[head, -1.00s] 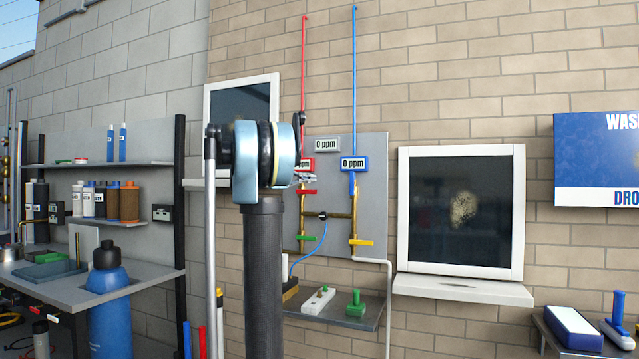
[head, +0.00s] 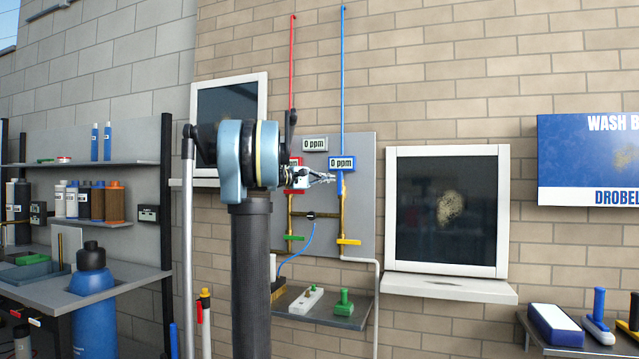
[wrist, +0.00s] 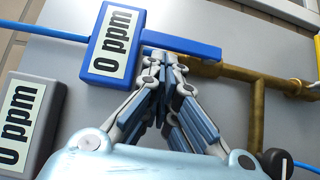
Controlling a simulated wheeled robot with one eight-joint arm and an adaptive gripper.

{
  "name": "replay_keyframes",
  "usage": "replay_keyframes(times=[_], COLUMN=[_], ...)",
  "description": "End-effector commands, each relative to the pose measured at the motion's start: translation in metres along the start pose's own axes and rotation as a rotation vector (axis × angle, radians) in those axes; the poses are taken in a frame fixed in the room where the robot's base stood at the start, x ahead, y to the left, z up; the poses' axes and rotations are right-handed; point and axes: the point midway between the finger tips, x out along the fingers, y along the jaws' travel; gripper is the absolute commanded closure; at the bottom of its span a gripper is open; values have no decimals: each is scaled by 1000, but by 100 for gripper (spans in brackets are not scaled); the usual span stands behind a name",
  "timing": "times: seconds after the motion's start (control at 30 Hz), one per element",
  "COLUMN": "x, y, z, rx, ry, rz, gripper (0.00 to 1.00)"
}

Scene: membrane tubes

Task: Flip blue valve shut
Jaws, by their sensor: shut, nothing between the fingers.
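The blue valve handle (head: 339,184) is on the brass pipe below the blue-framed 0 ppm display (head: 342,164) on the grey wall panel. It lies along the pipe, upright in the head view. In the wrist view the blue handle (wrist: 185,43) runs from the blue display (wrist: 113,42) toward the brass pipe (wrist: 235,73). My gripper (head: 330,179) is shut and empty, its tips close to the handle's left side. In the wrist view the gripper tips (wrist: 163,58) are right beside the handle; I cannot tell whether they touch it.
A red lever (head: 295,191), partly hidden by my gripper, a green lever (head: 294,237) and a yellow lever (head: 349,242) lie crosswise on the pipes. A black knob (head: 310,216) sits on the cross pipe. A shelf (head: 320,309) juts out below the panel.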

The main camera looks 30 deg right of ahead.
Motion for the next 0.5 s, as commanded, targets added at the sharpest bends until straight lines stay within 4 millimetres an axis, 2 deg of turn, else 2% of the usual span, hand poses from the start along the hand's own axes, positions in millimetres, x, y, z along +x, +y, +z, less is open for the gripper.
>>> replay_keyframes(times=[0.33, 0.5], x=[1, 5], y=[1, 5], z=[1, 6], rx=[6, 66], ry=[-1, -2], rz=[-6, -67], gripper=[100, 100])
